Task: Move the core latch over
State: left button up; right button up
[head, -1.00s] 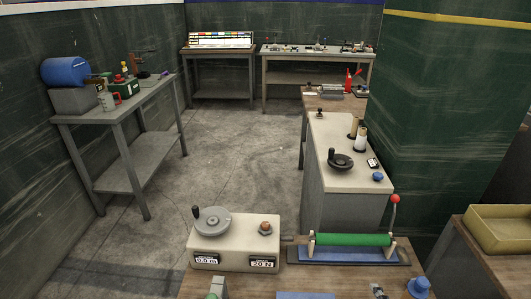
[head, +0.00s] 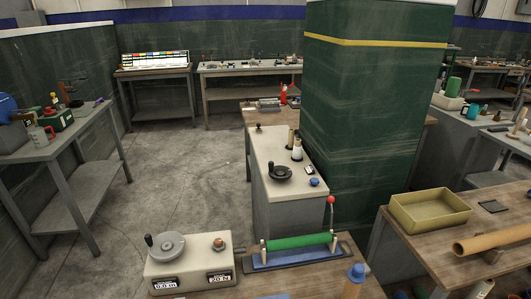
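No part is plainly marked as the core latch. A lever with a red ball knob (head: 331,200) stands upright at the right end of a green roll (head: 298,241). The roll lies in a low stand with a blue bed (head: 290,258) on the near wooden table. To its left is a pale box (head: 190,268) with a grey hand wheel (head: 167,246), a brown knob and two small displays, "0.0 m" and "20 N". Neither of my grippers shows in the head view.
A blue-capped thing (head: 355,274) stands at the near table's front right. A yellow tray (head: 430,209) and a tan tube (head: 495,240) are on the right table. A green pillar (head: 372,120) stands behind. The floor at left is open (head: 170,190).

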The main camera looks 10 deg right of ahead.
aim_at(331, 198)
jog(key=i+j, duration=0.1)
jog(key=j, duration=0.2)
jog(key=i+j, duration=0.1)
jog(key=j, duration=0.15)
jog(key=i+j+z, duration=0.2)
jog(key=j, duration=0.25)
jog(key=j+z, duration=0.25)
jog(key=j, duration=0.25)
jog(key=z, duration=1.15)
jog(key=i+l, duration=0.1)
jog(key=l, duration=0.3)
jog(key=i, duration=0.05)
